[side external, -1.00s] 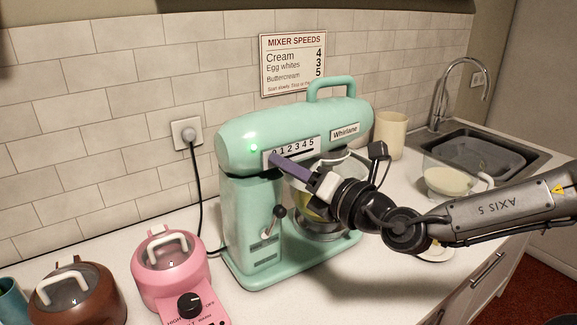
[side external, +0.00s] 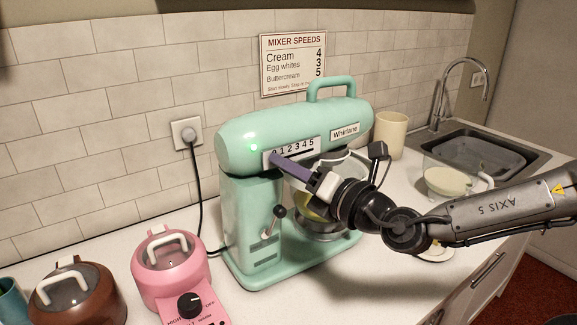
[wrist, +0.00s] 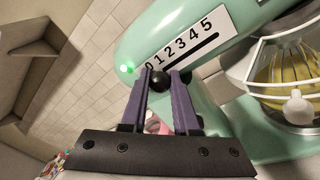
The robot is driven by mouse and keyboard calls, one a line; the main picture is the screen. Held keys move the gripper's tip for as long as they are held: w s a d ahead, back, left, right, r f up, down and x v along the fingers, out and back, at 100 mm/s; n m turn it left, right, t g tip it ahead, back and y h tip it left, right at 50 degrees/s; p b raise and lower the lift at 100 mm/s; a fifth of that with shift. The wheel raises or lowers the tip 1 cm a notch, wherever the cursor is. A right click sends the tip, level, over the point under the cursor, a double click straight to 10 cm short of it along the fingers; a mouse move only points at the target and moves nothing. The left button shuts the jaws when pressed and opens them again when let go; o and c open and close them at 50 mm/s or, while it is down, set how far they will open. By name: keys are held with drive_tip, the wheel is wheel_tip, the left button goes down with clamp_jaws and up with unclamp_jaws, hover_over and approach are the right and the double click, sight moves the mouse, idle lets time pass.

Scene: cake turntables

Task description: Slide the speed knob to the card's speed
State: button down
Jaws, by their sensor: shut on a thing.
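The mint-green mixer (side external: 240,195) stands on the counter. Its white speed plate (side external: 311,147) carries the digits 0 to 5 above a dark slot; the plate also shows in the wrist view (wrist: 190,50). The black round speed knob (wrist: 160,80) is at the low end of the slot, near 0 and 1. My gripper (wrist: 162,82) has its purple fingers shut around the knob; the side view (side external: 276,158) hides the knob behind them. The wall card (side external: 293,64) lists Cream 4, Egg whites 3 and Buttercream 5. A green light (side external: 253,147) glows on the mixer.
A black-knobbed lever (side external: 279,212) is on the mixer's column. Pink (side external: 168,270) and brown (side external: 75,290) pots stand at left. A cream canister (side external: 390,133) and a glass jug (side external: 447,181) stand at right.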

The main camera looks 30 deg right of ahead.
sight(292, 154)
drive_tip(key=shift+r, duration=0.1)
drive_tip(key=shift+d, duration=1.9)
drive_tip(key=c, duration=0.7)
unclamp_jaws()
drive_tip(key=shift+s+d, duration=0.3)
drive_tip(key=shift+s, duration=2)
drive_tip(key=shift+s+d, duration=0.3)
drive_tip(key=shift+s, duration=1.95)
drive_tip(key=shift+s+d, duration=0.3)
drive_tip(key=shift+s, duration=2)
